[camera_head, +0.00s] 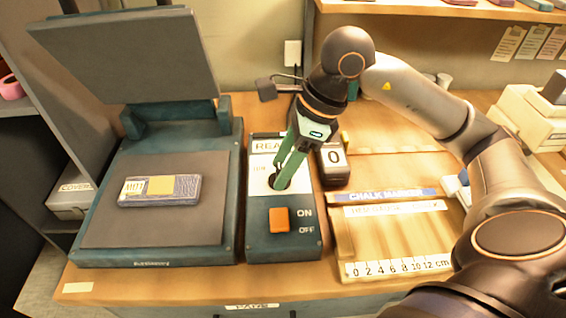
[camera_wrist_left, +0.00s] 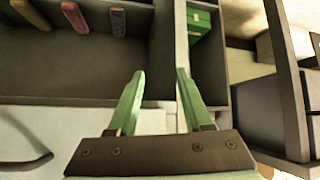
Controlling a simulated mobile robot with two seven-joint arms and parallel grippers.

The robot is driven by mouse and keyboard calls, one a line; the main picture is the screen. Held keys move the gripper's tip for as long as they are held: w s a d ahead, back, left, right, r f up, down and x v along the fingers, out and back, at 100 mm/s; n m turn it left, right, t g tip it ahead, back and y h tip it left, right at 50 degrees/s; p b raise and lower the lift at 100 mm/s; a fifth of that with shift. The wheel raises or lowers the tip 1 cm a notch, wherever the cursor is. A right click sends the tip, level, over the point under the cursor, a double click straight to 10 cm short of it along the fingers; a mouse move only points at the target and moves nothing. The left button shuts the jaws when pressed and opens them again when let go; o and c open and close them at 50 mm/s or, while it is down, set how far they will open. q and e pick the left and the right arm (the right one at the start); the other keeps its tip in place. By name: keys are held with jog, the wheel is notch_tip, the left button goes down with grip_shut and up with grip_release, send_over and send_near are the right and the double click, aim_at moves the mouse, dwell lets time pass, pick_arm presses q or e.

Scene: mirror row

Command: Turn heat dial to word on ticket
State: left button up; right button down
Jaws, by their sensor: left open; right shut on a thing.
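The heat dial (camera_head: 273,181) is a small dark knob on the white face of the teal control box (camera_head: 256,246). My right gripper (camera_head: 279,180) points down at it with green fingers shut on it. The fingers partly cover the dial, so its pointer and most of the words around it cannot be read. A ticket (camera_head: 134,188) with dark letters, seemingly "HOT", lies on a flat blue-grey piece with a yellow patch on the press bed. My left gripper (camera_wrist_left: 160,73) shows only in the left wrist view, open and empty, in front of shelving.
The heat press (camera_head: 130,55) stands with its lid raised, left of the box. An orange switch (camera_head: 279,219) sits below the dial. A dark counter showing 0 (camera_head: 333,157) stands close right of my right gripper. A wooden tray (camera_head: 345,240) with a ruler lies further right.

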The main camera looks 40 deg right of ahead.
jog(key=n+g, duration=0.1)
jog(key=n, duration=0.2)
jog(key=shift+w, duration=0.15)
jog(key=shift+n+g+y+b, duration=0.35)
jog(key=shift+n+g, duration=0.15)
jog(key=shift+n, duration=0.7)
jog(key=n+g, duration=0.1)
jog(key=n, duration=0.1)
jog(key=shift+w+n, duration=0.1)
jog(key=shift+n, duration=0.2)
pick_arm(q)
jog(key=shift+t, duration=0.9)
jog(key=shift+w+a+r, duration=0.2)
jog(key=shift+w+r, duration=1.2)
jog(key=shift+r, duration=0.05)
pick_arm(e)
jog(key=shift+d+n, duration=0.1)
jog(key=shift+n, duration=0.4)
